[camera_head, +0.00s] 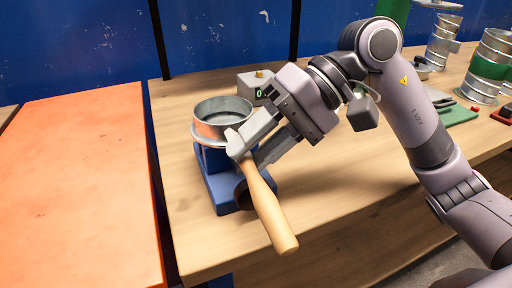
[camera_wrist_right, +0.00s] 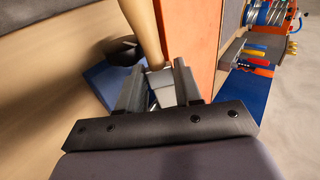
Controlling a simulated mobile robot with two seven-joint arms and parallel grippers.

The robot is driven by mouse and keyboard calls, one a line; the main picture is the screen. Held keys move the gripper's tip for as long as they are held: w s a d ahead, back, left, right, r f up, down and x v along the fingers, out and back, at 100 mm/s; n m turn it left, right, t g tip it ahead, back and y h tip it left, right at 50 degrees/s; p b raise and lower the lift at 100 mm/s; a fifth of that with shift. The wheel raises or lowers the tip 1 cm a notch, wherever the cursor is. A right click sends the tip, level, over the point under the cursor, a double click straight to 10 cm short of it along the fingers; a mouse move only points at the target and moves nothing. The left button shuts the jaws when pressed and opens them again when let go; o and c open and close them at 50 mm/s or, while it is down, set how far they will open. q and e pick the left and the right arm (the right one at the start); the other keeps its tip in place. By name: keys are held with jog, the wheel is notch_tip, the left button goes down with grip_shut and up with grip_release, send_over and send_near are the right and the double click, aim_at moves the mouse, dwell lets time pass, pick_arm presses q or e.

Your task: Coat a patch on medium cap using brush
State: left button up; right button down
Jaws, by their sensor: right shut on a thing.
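The metal cap (camera_head: 223,112), a short open cylinder with a flange, sits on a blue stand (camera_head: 225,190) near the table's left end. My right gripper (camera_head: 247,152) is at the cap's front right side, shut on the brush near its light grey metal end. The brush's wooden handle (camera_head: 268,208) points down toward the table's front edge. In the right wrist view the handle (camera_wrist_right: 145,35) rises from between the fingers (camera_wrist_right: 158,85). The bristles are not clearly visible, and I cannot tell whether the brush touches the cap. My left gripper is not in view.
A grey box with a small green display (camera_head: 252,84) stands behind the gripper. Metal duct pieces (camera_head: 487,68) and a green mat (camera_head: 458,114) are at the right of the wooden table (camera_head: 345,195). An orange surface (camera_head: 80,190) lies to the left, across a gap.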

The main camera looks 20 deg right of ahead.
jog(key=shift+w+d+r+p, duration=0.1)
jog(key=shift+r+p, duration=0.15)
jog(key=shift+p, duration=0.1)
jog(key=b, duration=0.3)
jog(key=shift+d+f, duration=0.15)
jog(key=shift+d, duration=0.1)
jog(key=shift+f+b, duration=0.75)
jog(key=shift+b, duration=0.15)
jog(key=shift+s+b, duration=0.25)
jog(key=shift+b, duration=0.05)
jog(key=shift+r+p, duration=0.4)
jog(key=shift+r, duration=0.25)
notch_tip(320, 180, up, 3)
jog(key=shift+w+a+r+p, duration=0.1)
jog(key=shift+w+p, duration=0.05)
jog(key=shift+p, duration=0.6)
